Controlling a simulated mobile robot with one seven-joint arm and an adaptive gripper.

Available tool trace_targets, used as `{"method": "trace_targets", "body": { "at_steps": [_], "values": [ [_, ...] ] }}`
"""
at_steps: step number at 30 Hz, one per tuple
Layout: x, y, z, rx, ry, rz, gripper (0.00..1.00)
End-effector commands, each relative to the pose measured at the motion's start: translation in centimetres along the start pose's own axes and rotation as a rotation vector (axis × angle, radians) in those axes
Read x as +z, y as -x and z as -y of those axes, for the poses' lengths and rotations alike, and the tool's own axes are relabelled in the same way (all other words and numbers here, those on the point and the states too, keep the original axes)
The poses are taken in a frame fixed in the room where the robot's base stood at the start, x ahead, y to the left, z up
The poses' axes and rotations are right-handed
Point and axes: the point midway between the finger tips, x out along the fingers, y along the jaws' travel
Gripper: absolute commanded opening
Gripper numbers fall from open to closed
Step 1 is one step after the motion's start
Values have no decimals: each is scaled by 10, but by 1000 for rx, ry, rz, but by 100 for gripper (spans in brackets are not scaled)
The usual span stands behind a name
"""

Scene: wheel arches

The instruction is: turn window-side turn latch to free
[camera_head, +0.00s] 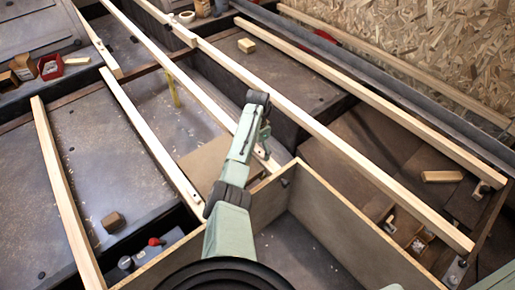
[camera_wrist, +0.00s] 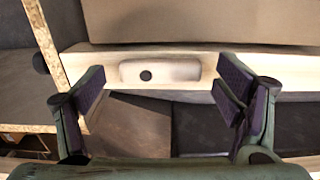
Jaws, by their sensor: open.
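A small pale wooden turn latch (camera_wrist: 180,71) with a dark round pivot near its left end lies along a wooden batten (camera_wrist: 80,62) in the wrist view. Its length runs the same way as the batten. My gripper (camera_wrist: 162,90) is open, with one dark-padded finger to the left of the latch and one to the right, apart from it. In the head view my gripper (camera_head: 262,138) is over the middle battens, and my arm hides much of what lies under it. I cannot tell from the frames which side is the window side.
An open-topped wooden box (camera_head: 330,215) stands close to the right of my arm. Long pale battens (camera_head: 330,140) run across the dark panels. A chipboard edge (camera_wrist: 46,40) rises left of the gripper in the wrist view. Loose blocks (camera_head: 113,222) lie about.

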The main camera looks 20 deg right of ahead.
Motion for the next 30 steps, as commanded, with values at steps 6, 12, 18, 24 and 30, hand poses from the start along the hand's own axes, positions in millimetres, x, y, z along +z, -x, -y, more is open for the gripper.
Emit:
{"method": "trace_targets", "body": {
  "at_steps": [6,12,18,24,30],
  "values": [
    [-1,27,1,-4,0,-4,85],
    [-1,71,1,-3,0,-3,85],
    [-1,105,1,-3,-1,-2,85],
    [0,119,0,-1,0,-1,85],
    [0,120,0,0,0,0,85]
  ]
}}
